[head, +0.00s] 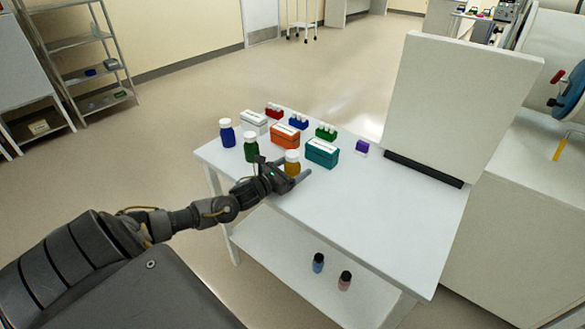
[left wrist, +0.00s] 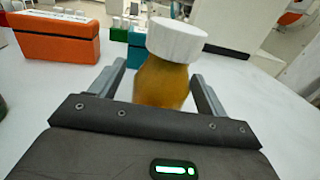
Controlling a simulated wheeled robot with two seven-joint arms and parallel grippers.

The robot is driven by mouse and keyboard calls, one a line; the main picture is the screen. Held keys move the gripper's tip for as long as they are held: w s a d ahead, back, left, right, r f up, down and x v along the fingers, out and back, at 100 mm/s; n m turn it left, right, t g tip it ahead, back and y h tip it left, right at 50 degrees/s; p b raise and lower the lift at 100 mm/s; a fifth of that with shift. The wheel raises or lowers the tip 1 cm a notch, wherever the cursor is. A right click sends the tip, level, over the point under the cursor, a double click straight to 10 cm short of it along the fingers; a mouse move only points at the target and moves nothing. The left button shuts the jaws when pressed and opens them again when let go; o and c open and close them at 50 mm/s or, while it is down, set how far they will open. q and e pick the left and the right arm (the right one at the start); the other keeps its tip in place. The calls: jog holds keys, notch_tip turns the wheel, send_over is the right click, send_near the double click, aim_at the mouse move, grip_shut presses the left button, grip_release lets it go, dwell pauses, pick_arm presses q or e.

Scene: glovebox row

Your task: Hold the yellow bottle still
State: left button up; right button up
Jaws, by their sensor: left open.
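The yellow bottle (head: 292,163), amber with a white cap, stands upright on the white table (head: 370,215). My left gripper (head: 291,174) is at the bottle, low beside the table top. In the left wrist view the yellow bottle (left wrist: 163,82) stands between the two open fingers of my left gripper (left wrist: 165,85). A small gap shows between the bottle and each finger. The bottle's base is hidden behind the gripper body. My right gripper is in neither view.
A green bottle (head: 251,149) and a blue bottle (head: 227,133) stand to the left. An orange box (head: 285,135) and a teal box (head: 322,153) stand behind. A tall white panel (head: 455,105) rises at the right. The table's near right part is clear.

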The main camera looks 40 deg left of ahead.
pick_arm(q)
jog(key=shift+w+d, duration=0.1)
jog(key=shift+w, duration=0.25)
jog(key=shift+c, duration=0.4)
jog(key=c, duration=1)
jog(key=shift+r, duration=0.1)
jog(key=shift+c, duration=0.2)
